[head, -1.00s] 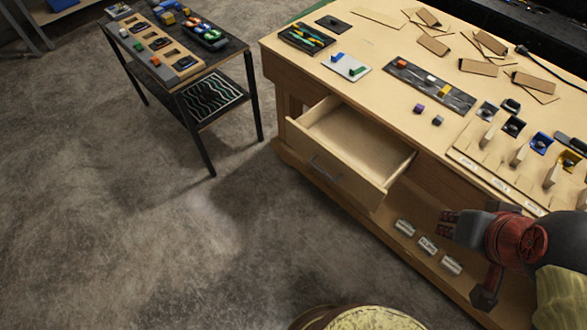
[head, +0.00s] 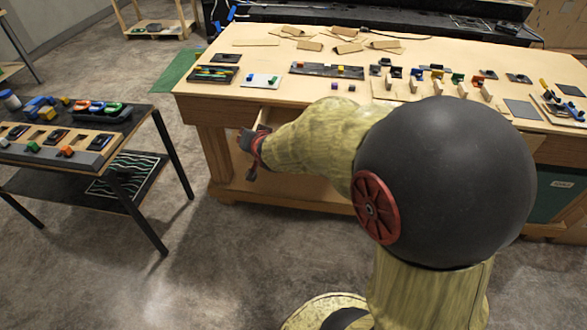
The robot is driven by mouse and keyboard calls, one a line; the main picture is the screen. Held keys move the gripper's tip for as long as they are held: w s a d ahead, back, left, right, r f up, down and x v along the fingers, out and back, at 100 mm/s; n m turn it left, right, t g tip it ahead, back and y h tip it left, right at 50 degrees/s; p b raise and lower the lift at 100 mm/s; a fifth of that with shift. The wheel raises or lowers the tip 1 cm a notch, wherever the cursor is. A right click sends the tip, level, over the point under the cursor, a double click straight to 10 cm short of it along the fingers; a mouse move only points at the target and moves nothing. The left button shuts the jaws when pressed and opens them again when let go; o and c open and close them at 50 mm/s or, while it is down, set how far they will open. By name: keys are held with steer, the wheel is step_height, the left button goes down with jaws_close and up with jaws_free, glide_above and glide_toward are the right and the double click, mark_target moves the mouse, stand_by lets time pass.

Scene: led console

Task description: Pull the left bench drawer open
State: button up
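The left bench drawer (head: 264,116) is under the left part of the bench top. Only a pale strip of it shows; my arm covers most of it, including its front and handle. The drawer seems to stand out from the bench, but how far I cannot tell. My gripper (head: 246,141) is at the drawer's left front, at the end of my outstretched arm. It is small and partly hidden by my wrist, so its fingers' opening and any contact with the drawer cannot be made out.
The wooden bench (head: 222,92) carries trays, blocks and small holders. A dark side table (head: 125,130) with colored parts stands at left, with free floor between it and the bench. A green bin (head: 556,195) is under the bench's right.

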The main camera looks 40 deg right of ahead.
steer(key=w+d+f+m+t+h+b, duration=0.1)
steer(key=w+d+f+m+t+b, duration=0.15)
steer(key=d+f, duration=0.45)
steer(key=w+d+f+m+t+h+b, duration=0.1)
steer(key=d+f+m, duration=0.35)
steer(key=f, duration=0.45)
steer(key=s+d+f+m+t+h+b, duration=0.35)
steer(key=s+d+f+m, duration=0.25)
steer(key=s+f, duration=0.4)
steer(key=shift+g, duration=0.3)
steer(key=x, duration=0.5)
steer(key=f+b+x, duration=0.1)
steer(key=x, duration=0.2)
steer(key=shift+w+a, duration=0.15)
steer(key=shift+w, duration=0.25)
steer(key=shift+c, duration=0.6)
jaws_close()
